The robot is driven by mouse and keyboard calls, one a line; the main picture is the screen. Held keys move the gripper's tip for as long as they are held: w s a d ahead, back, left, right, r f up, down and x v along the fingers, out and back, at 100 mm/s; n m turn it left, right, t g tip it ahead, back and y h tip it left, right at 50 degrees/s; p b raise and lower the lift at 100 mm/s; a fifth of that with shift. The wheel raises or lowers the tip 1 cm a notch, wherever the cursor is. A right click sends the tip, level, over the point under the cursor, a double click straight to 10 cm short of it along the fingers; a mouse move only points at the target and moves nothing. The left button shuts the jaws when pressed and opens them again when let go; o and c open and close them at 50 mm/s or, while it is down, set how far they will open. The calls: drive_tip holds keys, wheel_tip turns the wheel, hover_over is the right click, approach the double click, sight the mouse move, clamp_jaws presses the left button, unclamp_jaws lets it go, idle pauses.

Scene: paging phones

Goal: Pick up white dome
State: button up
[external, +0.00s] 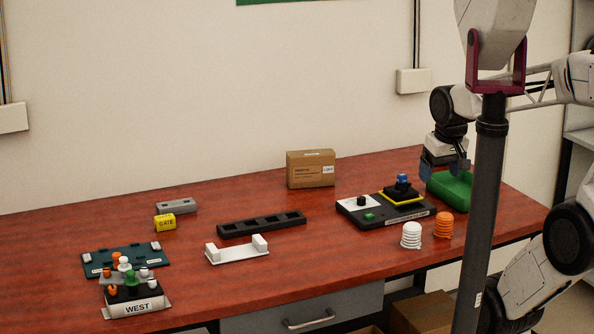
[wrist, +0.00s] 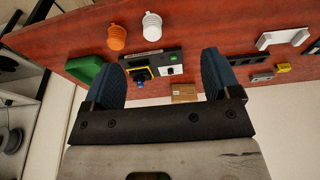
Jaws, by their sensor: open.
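The white dome (external: 411,235), a ribbed, round-topped piece, stands upright near the front right edge of the red table. It also shows in the wrist view (wrist: 152,27) at the top, between and beyond my fingertips. A similar orange dome (external: 443,224) stands just to its right, apart from it; in the wrist view it is on the left (wrist: 116,37). My gripper (external: 444,169) is open and empty, above the back right part of the table near the green box. Its two blue fingers (wrist: 161,62) are spread wide in the wrist view.
A green box (external: 449,191) and a black panel (external: 350,208) with a blue knob (external: 402,181) lie near my gripper. A cardboard box (external: 311,169) stands at the back. A black slotted rack (external: 262,225) and white bracket (external: 237,250) lie mid-table. A dark pole (external: 484,200) stands in front.

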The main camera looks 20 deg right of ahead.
idle(0.3)
drive_tip(key=n+g, duration=0.2)
drive_tip(key=n, duration=2.2)
hover_over(411, 223)
drive_tip(key=f, duration=1.6)
drive_tip(key=shift+s+a+f, duration=0.2)
drive_tip(key=shift+s+a, duration=0.1)
drive_tip(key=shift+s, duration=0.1)
drive_tip(key=shift+w+d+f+n+g, duration=0.2)
drive_tip(key=shift+w+f+n+g, duration=0.1)
drive_tip(key=shift+f+n, duration=0.45)
drive_tip(key=shift+f, duration=1.25)
drive_tip(key=shift+f, duration=0.1)
